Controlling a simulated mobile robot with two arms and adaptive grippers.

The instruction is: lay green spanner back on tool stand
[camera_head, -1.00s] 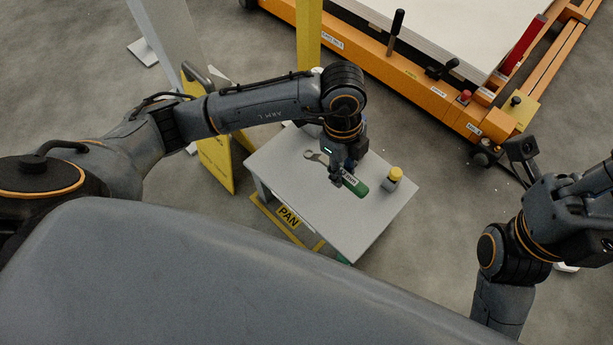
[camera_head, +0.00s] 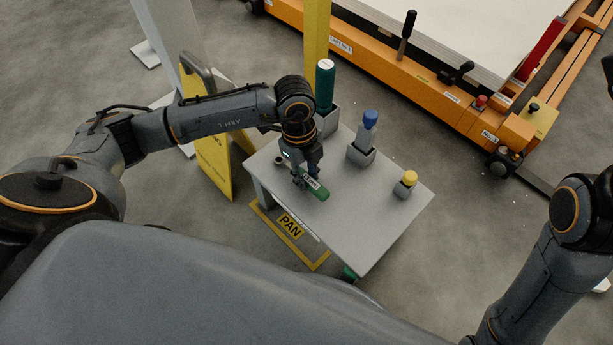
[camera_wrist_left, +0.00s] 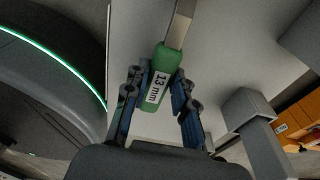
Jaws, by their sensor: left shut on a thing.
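The green spanner (camera_head: 317,190) has a green handle with a white label and a metal shaft; its open end shows at the left, partly behind my gripper. My left gripper (camera_head: 305,183) is shut on the green handle, above the grey tool stand (camera_head: 347,230). In the left wrist view the spanner (camera_wrist_left: 163,68) lies between the two fingers (camera_wrist_left: 158,95), its label reading 13 mm and its metal shaft pointing up out of the picture. I cannot tell whether the spanner touches the stand top. My right gripper is outside these views.
Three grey holders stand on the stand's far side, with a dark green item (camera_head: 325,85), a blue-topped item (camera_head: 369,128) and a yellow-topped item (camera_head: 409,178). A yellow sign (camera_head: 208,150) stands to the left. An orange cart (camera_head: 400,75) is behind. The stand's front right is bare.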

